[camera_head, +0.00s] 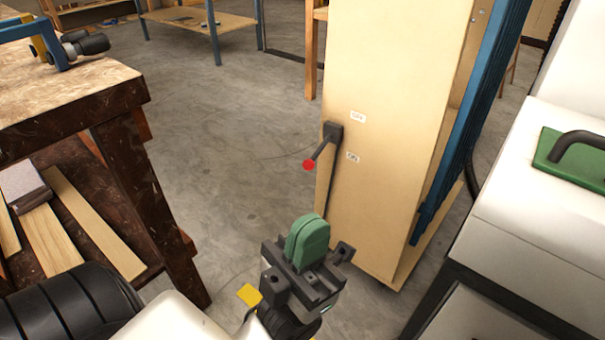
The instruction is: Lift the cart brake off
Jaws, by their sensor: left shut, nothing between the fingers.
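The cart (385,195) is a tall pale wooden body with blue edging on its right side. Its brake lever (324,146) is dark with a red ball knob (308,165). The lever is pivoted on the cart's left edge and slants down to the left, with the knob lower than the pivot. An OFF label (357,117) sits above an ON label (352,157) beside the pivot. My left gripper (309,238), with green finger pads, is shut and empty below the lever, apart from the knob in the picture. My right gripper is not in view.
A worn workbench (65,100) with a dark frame stands at the left, with wooden boards (90,220) on its lower shelf. A white machine (545,200) with a green plate and dark handle is at the right. Concrete floor (220,130) is open between bench and cart.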

